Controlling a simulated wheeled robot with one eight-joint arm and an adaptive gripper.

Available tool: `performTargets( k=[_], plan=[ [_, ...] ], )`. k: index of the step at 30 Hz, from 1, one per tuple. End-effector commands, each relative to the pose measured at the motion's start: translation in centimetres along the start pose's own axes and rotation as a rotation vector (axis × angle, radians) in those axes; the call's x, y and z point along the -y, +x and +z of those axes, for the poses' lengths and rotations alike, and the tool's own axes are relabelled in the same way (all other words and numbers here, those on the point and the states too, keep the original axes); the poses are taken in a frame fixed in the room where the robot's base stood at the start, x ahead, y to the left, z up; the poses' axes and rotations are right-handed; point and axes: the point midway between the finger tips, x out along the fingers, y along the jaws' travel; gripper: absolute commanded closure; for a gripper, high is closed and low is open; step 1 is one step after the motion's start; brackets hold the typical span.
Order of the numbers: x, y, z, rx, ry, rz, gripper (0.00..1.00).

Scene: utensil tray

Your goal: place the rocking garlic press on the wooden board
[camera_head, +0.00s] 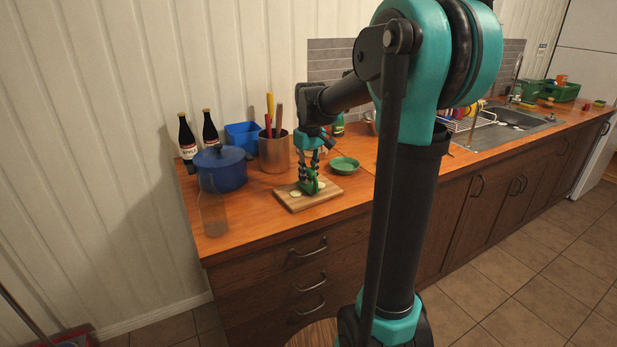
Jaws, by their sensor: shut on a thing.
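The wooden board (325,196) lies on the counter near its front edge, with a few pale round slices (295,193) on it. My gripper (309,176) points down over the board. It is shut on a green thing (311,186), which looks like the rocking garlic press. The press is at the board's surface or just above it; I cannot tell whether it touches. My fingers hide part of it.
A green bowl (344,165) stands right behind the board. A steel utensil pot (273,153), a blue pot (220,168), a clear glass vessel (212,212) and dark bottles (187,138) stand to the left. A sink (495,130) is far right.

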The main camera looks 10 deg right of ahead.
Motion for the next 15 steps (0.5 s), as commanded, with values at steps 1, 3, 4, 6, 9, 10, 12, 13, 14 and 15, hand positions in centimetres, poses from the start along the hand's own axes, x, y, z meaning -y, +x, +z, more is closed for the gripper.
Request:
performTargets(
  k=[1, 3, 4, 6, 9, 10, 12, 13, 14, 15],
  plan=[
    [0.0, 0.34, 0.01, 0.0, 0.0, 0.0, 1.0],
    [0.0, 0.53, 0.04, 0.0, 0.0, 0.0, 1.0],
    [0.01, 0.54, 0.04, 0.0, 0.0, 0.0, 1.0],
    [0.0, 0.52, 0.04, 0.0, 0.0, 0.0, 1.0],
    [0.0, 0.51, 0.03, 0.0, 0.0, 0.0, 1.0],
    [0.0, 0.55, 0.03, 0.0, 0.0, 0.0, 1.0],
    [0.0, 0.73, 0.03, 0.0, 0.0, 0.0, 1.0],
    [0.0, 0.82, 0.04, 0.0, 0.0, 0.0, 1.0],
    [0.0, 0.78, 0.03, 0.0, 0.0, 0.0, 0.8],
    [0.0, 0.76, 0.03, 0.0, 0.0, 0.0, 0.75]
  ],
)
